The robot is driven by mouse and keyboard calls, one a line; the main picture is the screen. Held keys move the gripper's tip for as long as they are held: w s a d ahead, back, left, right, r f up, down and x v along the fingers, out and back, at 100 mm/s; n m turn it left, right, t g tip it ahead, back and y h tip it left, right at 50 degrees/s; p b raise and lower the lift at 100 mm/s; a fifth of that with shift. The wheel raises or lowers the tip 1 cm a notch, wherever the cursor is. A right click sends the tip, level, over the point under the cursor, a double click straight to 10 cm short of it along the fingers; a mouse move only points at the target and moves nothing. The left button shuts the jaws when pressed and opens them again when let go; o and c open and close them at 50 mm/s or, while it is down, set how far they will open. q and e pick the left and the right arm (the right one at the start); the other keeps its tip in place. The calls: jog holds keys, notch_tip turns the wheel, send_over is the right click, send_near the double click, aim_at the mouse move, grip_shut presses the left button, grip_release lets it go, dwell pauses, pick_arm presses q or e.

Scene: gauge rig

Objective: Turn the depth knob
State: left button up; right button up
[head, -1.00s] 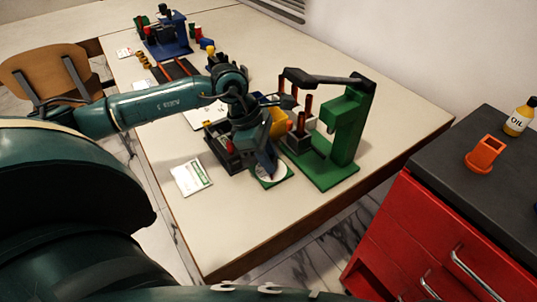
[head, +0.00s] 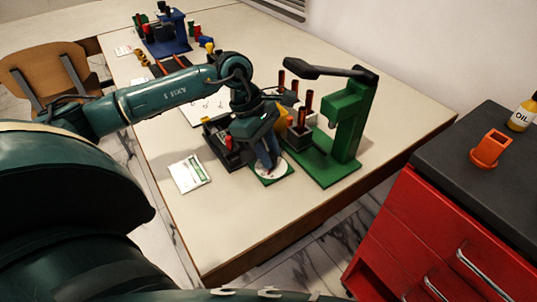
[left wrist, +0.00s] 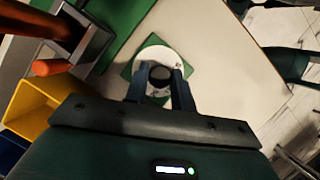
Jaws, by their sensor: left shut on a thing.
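The depth knob is a dark round knob (left wrist: 160,76) at the centre of a white dial (left wrist: 147,55) on a green plate, seen in the left wrist view. In the head view the dial (head: 262,172) lies at the foot of the green press (head: 350,125), with the knob hidden by my gripper. My left gripper (left wrist: 161,74) points down over the dial, its two fingers on either side of the knob and shut on it. It also shows in the head view (head: 268,163). My right gripper is in neither view.
A yellow bin (left wrist: 40,105) is close by my left gripper. A white card (head: 189,173) lies left of the dial. The table's front (head: 235,225) is clear. A red cabinet (head: 425,235) stands at right.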

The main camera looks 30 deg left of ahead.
pick_arm(q)
jog(key=m+b, duration=0.1)
jog(key=m, duration=0.1)
jog(key=m+g+b, duration=0.1)
jog(key=shift+w+f+m, duration=0.1)
jog(key=shift+w+m, duration=0.1)
jog(key=shift+m, duration=0.2)
jog(key=shift+m+g+b, duration=0.35)
jog(key=shift+m+g, duration=0.05)
jog(key=m+b, duration=0.1)
jog(key=m, duration=0.1)
jog(key=shift+m+g+y+b, duration=0.3)
jog(key=shift+m+g+b, duration=0.05)
jog(key=shift+m+g, duration=0.05)
jog(key=shift+w+m+g+b, duration=0.1)
jog(key=shift+m+g+b, duration=0.35)
jog(key=shift+m, duration=0.35)
jog(key=shift+d+m+y+b, duration=0.1)
jog(key=shift+m+y+b, duration=0.5)
jog(key=shift+m, duration=0.6)
jog(key=shift+m+g, duration=0.25)
jog(key=shift+m, duration=0.15)
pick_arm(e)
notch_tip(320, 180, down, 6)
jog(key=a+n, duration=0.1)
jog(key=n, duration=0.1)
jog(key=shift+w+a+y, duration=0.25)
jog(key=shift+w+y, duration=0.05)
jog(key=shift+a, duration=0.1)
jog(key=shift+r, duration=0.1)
